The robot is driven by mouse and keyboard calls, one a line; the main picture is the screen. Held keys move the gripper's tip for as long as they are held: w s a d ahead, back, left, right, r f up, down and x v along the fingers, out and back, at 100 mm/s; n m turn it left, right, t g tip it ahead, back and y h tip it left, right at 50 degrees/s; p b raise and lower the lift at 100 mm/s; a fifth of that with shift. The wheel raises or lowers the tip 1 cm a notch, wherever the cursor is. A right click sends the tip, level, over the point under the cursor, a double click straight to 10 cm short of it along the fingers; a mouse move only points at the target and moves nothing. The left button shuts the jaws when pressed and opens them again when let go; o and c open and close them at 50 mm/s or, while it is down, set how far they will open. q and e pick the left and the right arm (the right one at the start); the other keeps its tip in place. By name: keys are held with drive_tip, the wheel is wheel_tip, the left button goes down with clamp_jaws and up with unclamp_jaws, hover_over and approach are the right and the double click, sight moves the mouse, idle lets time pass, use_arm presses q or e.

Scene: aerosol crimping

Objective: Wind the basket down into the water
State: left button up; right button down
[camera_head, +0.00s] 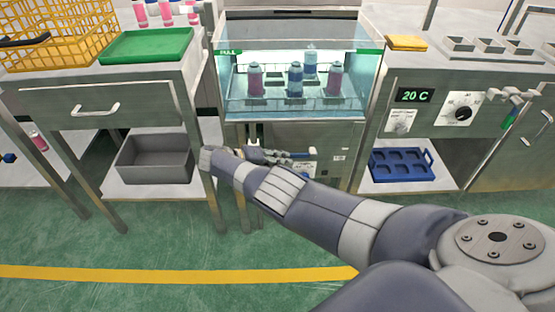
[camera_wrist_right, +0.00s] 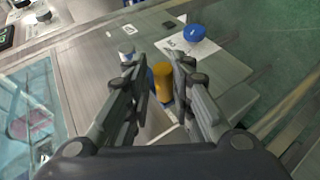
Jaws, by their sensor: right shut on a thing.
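The glass water tank (camera_head: 232,60) stands in the middle, with a "FULL" mark at its upper left. Inside it is the basket (camera_head: 312,102), a rack holding several pink and blue cans (camera_head: 295,80). I cannot tell exactly where the water surface lies against the cans. My right gripper (camera_head: 285,155) is in front of the tank's steel lower panel. In the right wrist view its fingers (camera_wrist_right: 160,92) are closed around an orange-yellow handle (camera_wrist_right: 163,82), which they partly hide. The tank glass (camera_wrist_right: 38,95) shows at the left there. My left gripper is in neither view.
A blue knob (camera_wrist_right: 195,33) is on the panel near the handle. Left, a bench carries a yellow wire basket (camera_head: 75,30) and a green tray (camera_head: 148,45); a grey bin (camera_head: 155,165) sits below.

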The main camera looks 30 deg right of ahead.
drive_tip(key=shift+d+f, duration=0.2)
drive_tip(key=shift+d, duration=0.1)
drive_tip(key=c, duration=1.6)
unclamp_jaws()
drive_tip(key=shift+f, duration=0.2)
drive_tip(key=shift+o, duration=0.2)
drive_tip(key=shift+d+f, duration=0.15)
drive_tip(key=shift+a, duration=0.2)
drive_tip(key=shift+a, duration=0.3)
drive_tip(key=v, duration=1.1)
drive_tip(key=shift+r, duration=0.5)
drive_tip(key=shift+w, duration=0.2)
